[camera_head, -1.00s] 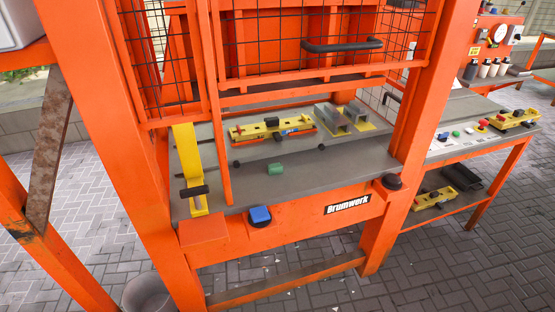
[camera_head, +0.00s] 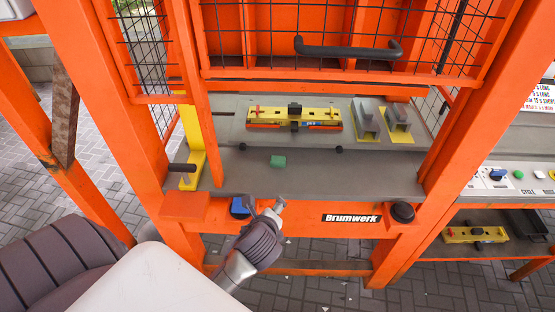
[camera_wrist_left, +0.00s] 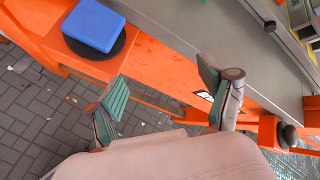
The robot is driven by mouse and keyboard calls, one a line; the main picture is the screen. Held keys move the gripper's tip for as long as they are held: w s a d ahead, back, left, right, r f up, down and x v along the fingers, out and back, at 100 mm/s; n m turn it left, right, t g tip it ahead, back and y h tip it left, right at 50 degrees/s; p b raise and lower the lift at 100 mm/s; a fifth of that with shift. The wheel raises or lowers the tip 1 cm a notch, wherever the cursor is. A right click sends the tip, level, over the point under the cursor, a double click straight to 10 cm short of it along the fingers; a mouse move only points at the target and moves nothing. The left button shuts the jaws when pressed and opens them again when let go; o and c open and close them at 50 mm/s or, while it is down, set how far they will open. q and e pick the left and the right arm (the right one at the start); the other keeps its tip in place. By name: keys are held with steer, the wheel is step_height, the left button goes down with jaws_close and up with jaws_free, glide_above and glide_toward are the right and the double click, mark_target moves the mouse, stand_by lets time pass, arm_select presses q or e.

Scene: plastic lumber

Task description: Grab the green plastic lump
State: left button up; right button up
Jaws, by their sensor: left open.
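My left gripper (camera_head: 266,205) is in front of the bench's orange front edge, below and nearer than the lump. It is apart from the lump and holds nothing. In the left wrist view its two fingers (camera_wrist_left: 165,100) stand apart, with the orange front panel and paving behind them. I cannot make out the lump in that view. My right gripper is not in view.
A blue button (camera_head: 240,207) sits just left of my gripper; it also shows in the wrist view (camera_wrist_left: 94,26). A black knob (camera_head: 402,213) is at right. The mesh guard with its black handle (camera_head: 348,49) is raised. Behind the lump are a yellow fixture (camera_head: 262,122) and grey blocks (camera_head: 366,118).

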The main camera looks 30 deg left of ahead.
arm_select(q)
steer(key=w+a+r+m+t+y, duration=0.2)
steer(key=w+r+m+t, duration=0.15)
steer(key=w+m, duration=0.4)
steer(key=m, duration=0.2)
glide_toward(278, 160)
steer(key=shift+g, duration=0.45)
steer(key=x, duration=0.5)
steer(key=shift+w+d+f, duration=0.1)
steer(key=shift+w+d, duration=0.15)
steer(key=shift+w, duration=0.05)
steer(key=x, duration=0.5)
steer(key=shift+w+a, duration=0.1)
steer(key=shift+a, duration=0.2)
steer(key=shift+r, duration=0.2)
steer(key=c, duration=1.2)
steer(key=shift+r, duration=0.1)
